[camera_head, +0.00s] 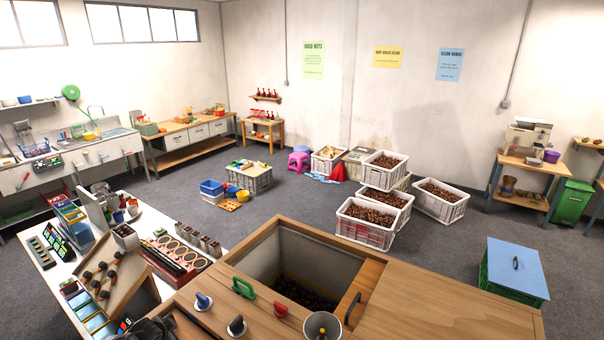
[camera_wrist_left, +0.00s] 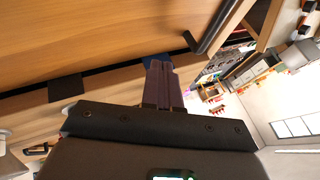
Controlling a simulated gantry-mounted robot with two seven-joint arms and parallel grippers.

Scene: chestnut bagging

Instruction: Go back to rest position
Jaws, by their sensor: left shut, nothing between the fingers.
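My left gripper (camera_wrist_left: 160,66) shows in the left wrist view. Its two dark fingers are pressed together and hold nothing. A wooden surface (camera_wrist_left: 90,40) fills the upper left of that view, with a dark bar handle (camera_wrist_left: 212,38) to the right of the fingertips. In the head view a dark part at the bottom left edge may be my left arm. My right gripper shows in neither view. The wooden counter (camera_head: 440,300) has an open bin with dark chestnuts (camera_head: 305,294) at its bottom.
On the counter are a green handle (camera_head: 243,288), a red handle (camera_head: 281,310) and a metal funnel (camera_head: 323,325). A cluttered white table (camera_head: 90,258) stands at the left. White crates of chestnuts (camera_head: 367,225) and a green box with a blue lid (camera_head: 516,268) stand beyond. Grey floor lies between.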

